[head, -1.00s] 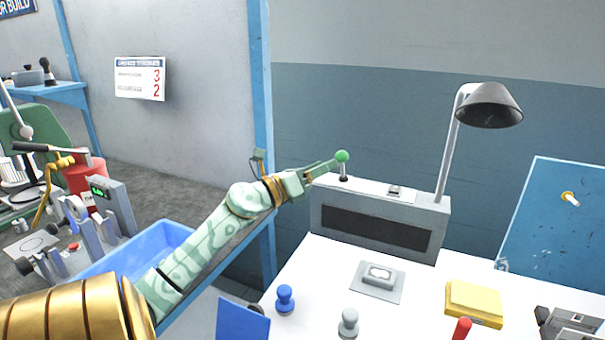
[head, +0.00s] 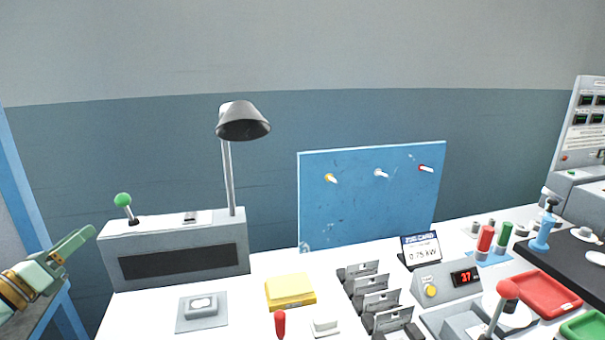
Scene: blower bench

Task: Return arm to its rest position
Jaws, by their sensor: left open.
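My left gripper (head: 72,247) is at the left edge of the head view, with green fingers and gold parts on its wrist. It is open and empty. It is apart from the grey blower box (head: 225,228) and to the left of it. A lever with a green ball knob (head: 123,200) stands on top of that box, tilted a little to the left, and nothing touches it. My right gripper is not in view.
A lamp (head: 243,122) rises behind the box. The white bench holds a grey pad (head: 202,310), a yellow block (head: 290,290), several grey holders (head: 375,302), a red-knobbed lever (head: 508,290) and a red tray (head: 547,295). A blue board (head: 372,205) stands behind.

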